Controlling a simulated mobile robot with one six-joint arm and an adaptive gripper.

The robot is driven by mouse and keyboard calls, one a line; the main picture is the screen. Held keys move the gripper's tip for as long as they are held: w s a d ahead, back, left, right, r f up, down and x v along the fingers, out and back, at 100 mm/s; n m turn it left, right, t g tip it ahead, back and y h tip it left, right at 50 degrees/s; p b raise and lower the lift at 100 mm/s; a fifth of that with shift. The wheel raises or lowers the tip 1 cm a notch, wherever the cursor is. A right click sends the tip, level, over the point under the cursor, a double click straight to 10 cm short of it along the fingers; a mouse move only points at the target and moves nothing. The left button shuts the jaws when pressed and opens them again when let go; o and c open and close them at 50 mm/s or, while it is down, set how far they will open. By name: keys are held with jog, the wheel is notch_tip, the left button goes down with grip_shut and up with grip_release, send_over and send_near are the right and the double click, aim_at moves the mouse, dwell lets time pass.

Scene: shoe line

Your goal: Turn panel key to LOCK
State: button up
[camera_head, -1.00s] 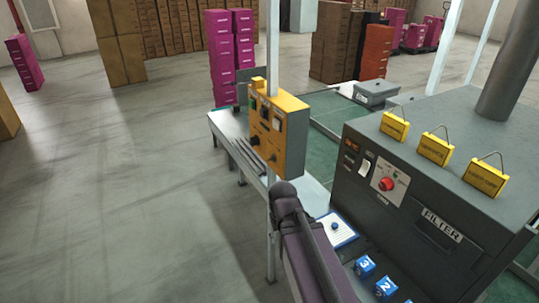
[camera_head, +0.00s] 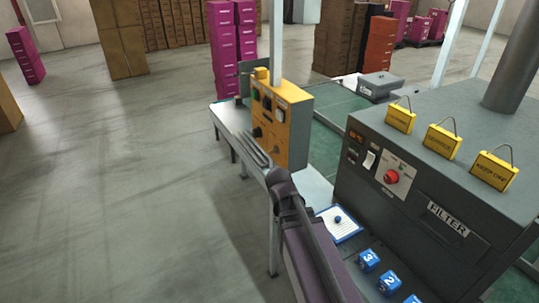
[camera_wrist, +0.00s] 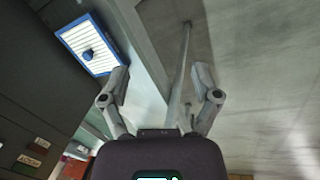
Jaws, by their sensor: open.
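A yellow-orange control panel (camera_head: 296,134) is mounted on a pale post. Its face carries a green button, dark knobs, a white switch and a small grey fitting (camera_head: 276,150) low down that may be the key; its setting is too small to read. My dark purple arm rises from the bottom of the head view, its end just below the panel. My gripper's fingers are not clearly seen there. In the wrist view my gripper (camera_wrist: 160,84) is open and empty, its two fingers spread wide. The panel is not identifiable in the wrist view.
A grey filter machine (camera_head: 440,185) with a red knob (camera_head: 391,177) and yellow tags stands right of the panel. A light bench (camera_head: 228,117) runs behind the panel. Floor on the left is clear.

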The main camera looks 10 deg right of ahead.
jog(key=w+h+b, duration=0.2)
jog(key=w+h, duration=0.2)
jog(key=w, duration=0.3)
jog(key=m+t+h+b, duration=0.3)
jog(key=t+h+b, duration=0.35)
jog(key=h, duration=0.45)
send_near(271, 151)
jog(key=a, duration=0.1)
jog(key=a+g, duration=0.1)
jog(key=a, duration=0.1)
jog(key=shift+w+a+f, duration=0.2)
jog(key=shift+a+f, duration=0.05)
jog(key=shift+a, duration=0.05)
jog(key=shift+d, duration=0.15)
jog(key=x, duration=1.3)
jog(key=shift+w+d+f, duration=0.15)
jog(key=shift+d+f, duration=0.05)
jog(key=shift+d, duration=0.05)
